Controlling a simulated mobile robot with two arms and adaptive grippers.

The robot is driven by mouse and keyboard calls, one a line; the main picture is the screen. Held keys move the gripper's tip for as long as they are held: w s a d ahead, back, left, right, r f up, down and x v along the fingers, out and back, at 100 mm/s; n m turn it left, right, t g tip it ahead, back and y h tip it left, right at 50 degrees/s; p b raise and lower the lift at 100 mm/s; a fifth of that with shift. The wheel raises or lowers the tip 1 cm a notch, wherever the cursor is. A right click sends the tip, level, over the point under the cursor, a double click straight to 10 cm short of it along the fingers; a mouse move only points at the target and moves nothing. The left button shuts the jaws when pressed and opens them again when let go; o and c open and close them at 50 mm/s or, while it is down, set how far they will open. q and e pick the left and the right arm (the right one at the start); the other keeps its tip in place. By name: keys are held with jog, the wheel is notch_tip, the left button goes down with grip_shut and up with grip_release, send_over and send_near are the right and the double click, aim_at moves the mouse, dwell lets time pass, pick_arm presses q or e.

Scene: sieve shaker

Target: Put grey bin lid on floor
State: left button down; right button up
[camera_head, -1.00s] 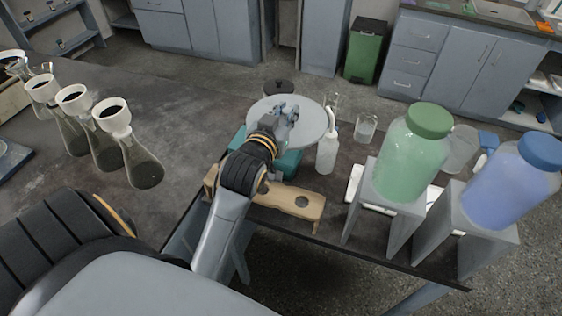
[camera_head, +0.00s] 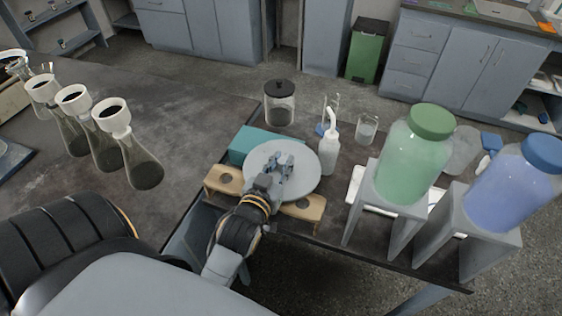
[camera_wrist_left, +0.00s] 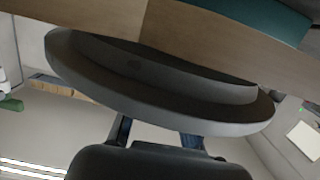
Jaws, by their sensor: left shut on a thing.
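The grey bin lid (camera_head: 303,174) is a round, pale grey disc in the head view. My left gripper (camera_head: 284,161) is shut on it near its middle and holds it over the front edge of the dark bench, covering part of a wooden rack. Whether the lid touches the rack I cannot tell. My right gripper is not in view.
The wooden rack (camera_head: 222,180) and a teal box (camera_head: 247,142) are close to the lid. A wash bottle (camera_head: 329,155), a black-lidded jar (camera_head: 279,108) and large green (camera_head: 412,160) and blue (camera_head: 510,185) bottles on stands are to the right and behind. Open floor (camera_head: 320,275) lies in front.

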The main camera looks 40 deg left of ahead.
pick_arm(q)
jog(key=shift+f, duration=0.45)
jog(key=c, duration=1.2)
grip_release()
jog(key=shift+r, duration=0.1)
